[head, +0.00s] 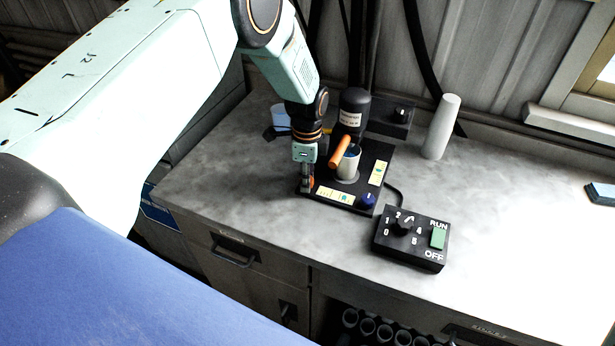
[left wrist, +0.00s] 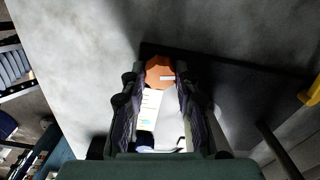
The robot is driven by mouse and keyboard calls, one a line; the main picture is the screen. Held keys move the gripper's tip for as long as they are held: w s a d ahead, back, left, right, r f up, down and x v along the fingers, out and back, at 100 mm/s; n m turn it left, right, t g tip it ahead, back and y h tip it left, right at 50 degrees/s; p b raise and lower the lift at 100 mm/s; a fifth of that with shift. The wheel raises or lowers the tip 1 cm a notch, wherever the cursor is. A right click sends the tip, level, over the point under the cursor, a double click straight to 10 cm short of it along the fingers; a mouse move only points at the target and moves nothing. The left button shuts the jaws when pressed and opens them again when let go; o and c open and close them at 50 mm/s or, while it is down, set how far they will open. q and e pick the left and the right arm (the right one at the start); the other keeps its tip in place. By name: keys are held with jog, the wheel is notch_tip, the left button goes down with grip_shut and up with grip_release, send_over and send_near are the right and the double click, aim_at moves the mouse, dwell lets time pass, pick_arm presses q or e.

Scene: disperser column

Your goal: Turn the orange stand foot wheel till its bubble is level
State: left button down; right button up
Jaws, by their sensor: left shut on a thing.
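The orange stand foot wheel (head: 311,183) sits at the front left corner of the black stand plate (head: 385,151). In the left wrist view the orange wheel (left wrist: 158,72) lies between the fingertips, with a white mark on it. My left gripper (head: 307,181) points down and is shut on this wheel. A pale level strip (head: 334,195) with a green vial runs along the plate's front edge, and a second strip (head: 377,172) lies on the right side. The bubbles are too small to read. My right gripper is not in view.
A blue foot wheel (head: 367,201) is at the plate's front right corner. The black disperser motor (head: 354,108), an orange handle (head: 340,151) and a cup (head: 348,164) stand close beside my gripper. A control box (head: 411,238) and a white cylinder (head: 440,127) are to the right.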

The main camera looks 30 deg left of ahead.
pick_arm(q)
jog(key=n, duration=0.4)
jog(key=shift+w+a+r+n, duration=0.1)
jog(key=shift+w+r+n, duration=0.1)
jog(key=shift+n, duration=0.1)
jog(key=n, duration=0.4)
jog(key=shift+n+b, duration=0.3)
jog(key=n, duration=0.4)
jog(key=shift+n, duration=2.1)
jog(key=c, duration=1.3)
grip_release()
jog(key=shift+c, duration=0.2)
jog(key=o, duration=0.3)
jog(key=shift+s, duration=0.25)
jog(key=shift+o, duration=0.2)
